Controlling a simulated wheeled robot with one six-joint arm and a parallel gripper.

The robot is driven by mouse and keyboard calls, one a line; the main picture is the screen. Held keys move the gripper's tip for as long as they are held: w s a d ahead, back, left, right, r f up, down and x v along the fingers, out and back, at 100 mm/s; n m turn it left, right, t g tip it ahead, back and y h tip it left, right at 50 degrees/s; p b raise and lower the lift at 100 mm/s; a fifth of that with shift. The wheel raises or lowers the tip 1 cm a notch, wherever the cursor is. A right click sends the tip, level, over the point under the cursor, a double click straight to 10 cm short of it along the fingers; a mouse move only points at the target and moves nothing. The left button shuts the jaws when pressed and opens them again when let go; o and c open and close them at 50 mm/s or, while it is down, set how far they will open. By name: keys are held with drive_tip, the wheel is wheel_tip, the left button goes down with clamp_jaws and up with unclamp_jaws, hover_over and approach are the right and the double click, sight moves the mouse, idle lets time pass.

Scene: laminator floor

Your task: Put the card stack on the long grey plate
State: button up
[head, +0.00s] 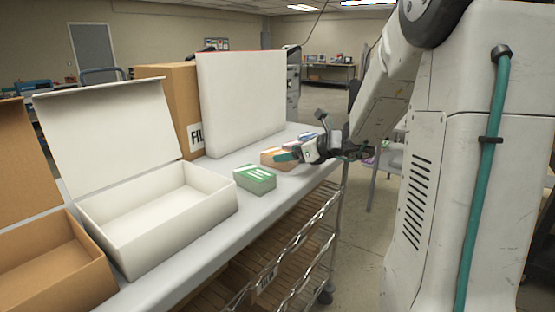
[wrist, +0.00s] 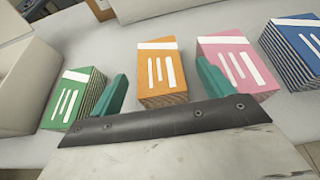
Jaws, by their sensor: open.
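Several banded card stacks stand in a row on a long light-grey top: green (head: 255,179), orange (wrist: 160,72), pink (wrist: 237,64) and blue (wrist: 296,48). The green one also shows in the wrist view (wrist: 72,98). My gripper (wrist: 162,75) is open, its teal fingers apart and holding nothing. In the wrist view the orange stack lies between the fingers' lines, with the left finger near green and the right finger overlapping pink. In the head view my gripper (head: 289,155) is over the orange stack, partly hiding the row. The long grey top (head: 215,228) is the only plate-like surface I make out.
An open white box (head: 150,205) and an open brown box (head: 50,260) stand left of the green stack. A tall white box (head: 243,100) and a brown carton (head: 165,95) stand behind. Wire shelving (head: 285,245) is below; bare top shows around the green stack.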

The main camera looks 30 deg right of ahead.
sight(279, 153)
drive_tip(key=x, duration=0.4)
drive_tip(key=shift+w+a+f, duration=0.1)
drive_tip(key=shift+w+a, duration=0.05)
drive_tip(key=shift+w, duration=0.15)
drive_tip(key=c, duration=1.3)
drive_tip(key=shift+o, duration=0.2)
wheel_tip(279, 153, up, 10)
drive_tip(key=shift+r, duration=0.1)
drive_tip(key=shift+s, duration=0.1)
